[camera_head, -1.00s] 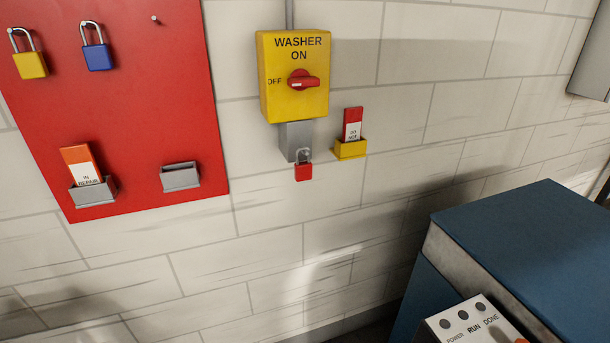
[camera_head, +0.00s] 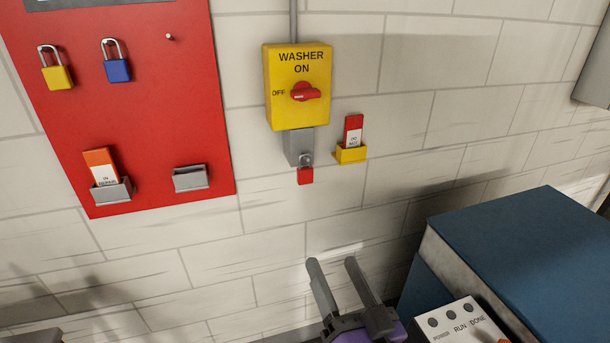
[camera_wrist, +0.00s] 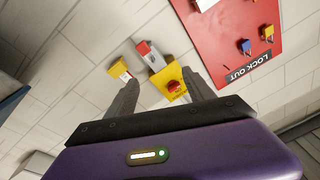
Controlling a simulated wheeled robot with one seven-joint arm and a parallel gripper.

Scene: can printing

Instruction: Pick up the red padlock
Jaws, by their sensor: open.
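The red padlock (camera_head: 305,176) hangs below the yellow washer switch box (camera_head: 270,90), at the grey plate (camera_head: 296,146) under it. It also shows small in the wrist view as a red patch (camera_wrist: 143,47) at the end of the grey plate (camera_wrist: 154,60). My gripper (camera_head: 333,262) is open and empty, its two fingers pointing up toward the wall, below the padlock in the head view. In the wrist view my gripper (camera_wrist: 161,80) has the switch box (camera_wrist: 164,77) between its fingers in the picture, with the padlock beyond. The fingers appear apart from the padlock.
A yellow holder (camera_head: 351,155) with a red-and-white tag sits just right of the padlock. A red board (camera_head: 150,120) at left carries yellow (camera_head: 57,78) and blue (camera_head: 117,70) padlocks and grey holders. A blue machine (camera_head: 530,245) stands at lower right. Wall below the padlock is bare.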

